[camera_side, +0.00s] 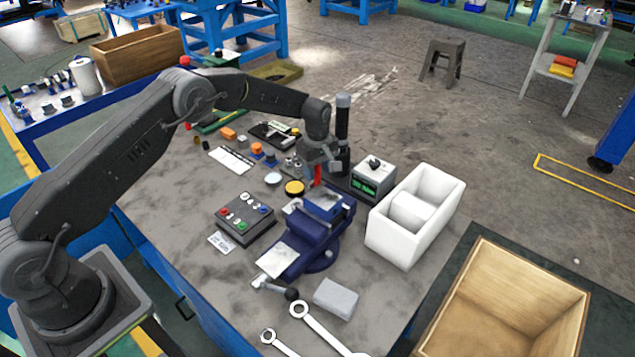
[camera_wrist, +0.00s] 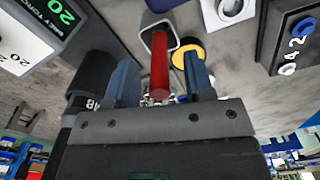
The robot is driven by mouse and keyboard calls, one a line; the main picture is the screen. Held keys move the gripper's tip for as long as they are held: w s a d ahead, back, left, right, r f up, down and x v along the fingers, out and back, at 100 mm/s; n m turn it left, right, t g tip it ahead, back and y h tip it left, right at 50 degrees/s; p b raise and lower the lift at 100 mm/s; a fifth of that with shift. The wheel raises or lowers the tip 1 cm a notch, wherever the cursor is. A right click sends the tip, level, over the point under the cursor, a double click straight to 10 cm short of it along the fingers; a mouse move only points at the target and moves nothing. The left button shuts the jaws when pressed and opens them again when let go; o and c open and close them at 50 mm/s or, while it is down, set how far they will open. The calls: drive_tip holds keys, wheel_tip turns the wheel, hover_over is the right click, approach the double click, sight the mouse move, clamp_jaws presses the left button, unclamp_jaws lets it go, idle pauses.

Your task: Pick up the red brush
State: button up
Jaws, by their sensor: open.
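The red brush (camera_wrist: 160,66) shows in the wrist view as a red rod. It runs into a grey square-mouthed holder (camera_wrist: 147,21), so that end is hidden. My gripper (camera_wrist: 159,75) is open, with one blue-grey finger on each side of the rod and a visible gap on both sides.
A black column stands close behind my gripper, by a box with a green display (camera_side: 371,186). A white bin (camera_side: 440,188) is to the right. A button box (camera_side: 244,217), a yellow-topped round thing (camera_side: 294,187), a grey block (camera_side: 336,298) and wrenches (camera_side: 318,325) lie around the vise.

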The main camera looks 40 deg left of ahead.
drive_tip(key=shift+f, duration=0.35)
clamp_jaws()
idle(0.3)
drive_tip(key=shift+r, duration=0.55)
drive_tip(key=r, duration=0.3)
drive_tip(key=shift+s+a+r, duration=0.1)
drive_tip(key=shift+a+r, duration=0.2)
drive_tip(key=s+a+r, duration=0.5)
drive_tip(key=a+r, duration=0.1)
drive_tip(key=a, duration=0.3)
drive_tip(key=shift+s+a+r, duration=0.2)
drive_tip(key=shift+a, duration=0.15)
